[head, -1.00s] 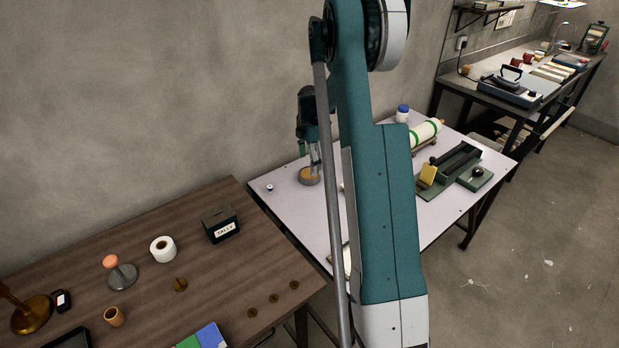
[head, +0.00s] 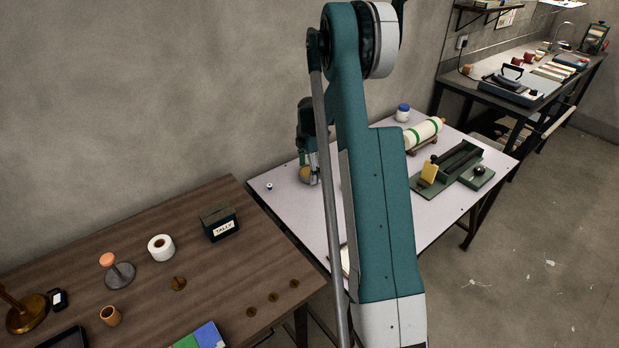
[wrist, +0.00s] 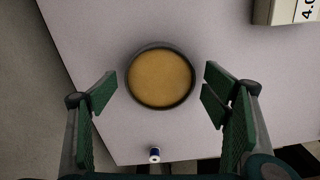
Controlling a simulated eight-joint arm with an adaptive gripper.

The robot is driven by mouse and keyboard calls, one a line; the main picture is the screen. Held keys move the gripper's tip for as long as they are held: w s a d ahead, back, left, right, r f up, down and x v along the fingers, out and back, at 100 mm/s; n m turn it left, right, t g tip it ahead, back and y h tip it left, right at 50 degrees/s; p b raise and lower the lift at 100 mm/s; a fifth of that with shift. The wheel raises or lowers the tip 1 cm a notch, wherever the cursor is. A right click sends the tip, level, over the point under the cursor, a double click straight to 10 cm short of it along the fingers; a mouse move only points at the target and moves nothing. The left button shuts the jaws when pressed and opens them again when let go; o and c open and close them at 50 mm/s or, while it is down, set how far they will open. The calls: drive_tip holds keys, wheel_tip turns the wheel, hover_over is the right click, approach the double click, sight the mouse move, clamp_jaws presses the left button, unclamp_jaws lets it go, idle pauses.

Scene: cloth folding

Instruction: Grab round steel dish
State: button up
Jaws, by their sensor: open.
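The round dish (wrist: 160,76) lies on the pale tabletop in the wrist view, with a dark grey rim and a flat yellow-tan inside. My gripper (wrist: 158,90) is open, with one green finger to the left of the dish and the split green finger to the right. There are visible gaps between both fingers and the rim. In the head view the dish (head: 305,175) is partly hidden by my gripper (head: 312,178), which is low over the table's back left part.
A small blue-and-white item (wrist: 155,155) stands near the dish. A pale box marked 4.0 (wrist: 286,12) is at the wrist view's upper right. In the head view, a white roll with green bands (head: 424,132), a blue-lidded jar (head: 403,112) and a green fixture (head: 448,170) stand farther right.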

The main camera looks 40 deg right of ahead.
drive_tip(key=shift+f, duration=0.5)
drive_tip(key=c, duration=1.3)
